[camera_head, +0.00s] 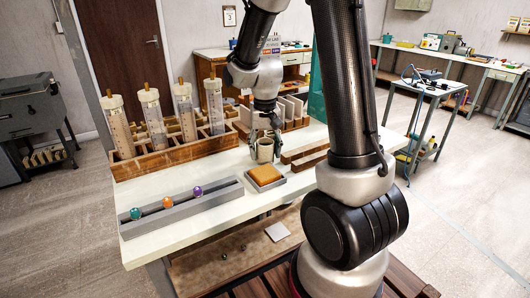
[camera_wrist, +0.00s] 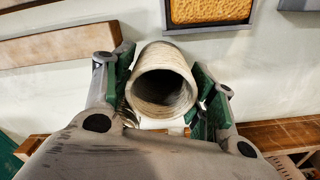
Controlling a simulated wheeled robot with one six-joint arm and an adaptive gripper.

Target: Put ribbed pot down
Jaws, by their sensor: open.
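The ribbed pot (camera_head: 265,152) is a small beige cylinder with an open top. It appears to stand upright on the white tabletop in the head view. In the wrist view the pot (camera_wrist: 163,82) shows its round mouth and hollow inside. My gripper (camera_head: 265,146) is open, with its green-padded fingers on either side of the pot. In the wrist view my gripper (camera_wrist: 163,88) shows a gap between the left pad and the pot; the right pad is very close to the pot, and contact there cannot be told. The pot's base is hidden in the wrist view.
An orange sponge in a grey tray (camera_head: 282,184) lies just in front of the pot. A wooden rack with clear tubes (camera_head: 185,152) stands to the left. A grey rail with coloured balls (camera_head: 190,203) lies front left. Wooden slotted racks (camera_head: 290,113) stand behind and right.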

